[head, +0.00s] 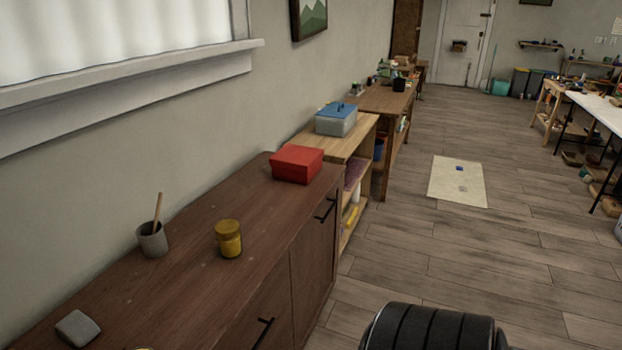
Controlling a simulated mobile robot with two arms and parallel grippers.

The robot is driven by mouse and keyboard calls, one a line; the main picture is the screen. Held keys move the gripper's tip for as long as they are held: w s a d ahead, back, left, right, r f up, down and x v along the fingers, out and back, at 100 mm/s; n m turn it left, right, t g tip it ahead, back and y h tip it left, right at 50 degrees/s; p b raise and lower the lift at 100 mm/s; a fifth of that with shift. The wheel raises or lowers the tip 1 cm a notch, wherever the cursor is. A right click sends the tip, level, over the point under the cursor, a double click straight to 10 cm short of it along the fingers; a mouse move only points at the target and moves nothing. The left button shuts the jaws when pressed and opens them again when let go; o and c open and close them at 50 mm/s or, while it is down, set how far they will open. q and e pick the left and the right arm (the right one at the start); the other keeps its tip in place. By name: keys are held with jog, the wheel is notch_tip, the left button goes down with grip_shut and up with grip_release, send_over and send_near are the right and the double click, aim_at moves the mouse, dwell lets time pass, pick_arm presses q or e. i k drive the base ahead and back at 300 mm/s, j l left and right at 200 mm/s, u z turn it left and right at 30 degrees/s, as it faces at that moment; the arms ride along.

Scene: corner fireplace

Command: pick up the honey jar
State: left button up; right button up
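A small honey jar (229,240), yellow with a darker golden lid, stands upright on the dark brown wooden cabinet (190,295). It is near the middle of the cabinet top, towards its front edge. Nothing touches it. Neither of my grippers shows in the head view.
A grey cup (152,240) with a wooden stick stands left of the jar. A grey block (77,328) lies at lower left. A red box (297,164) sits at the cabinet's far end. A blue-lidded box (336,119) is beyond.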

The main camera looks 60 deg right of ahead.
aim_at(232, 248)
jog(key=i+l+z, duration=0.15)
jog(key=z, duration=0.3)
jog(key=i+l+z, duration=0.25)
jog(key=z, duration=0.15)
jog(key=i+l+z, duration=0.15)
jog(key=z, duration=0.3)
jog(key=l+z, duration=0.1)
jog(key=l, duration=0.15)
jog(key=k+l+z, duration=0.15)
jog(key=l, duration=0.15)
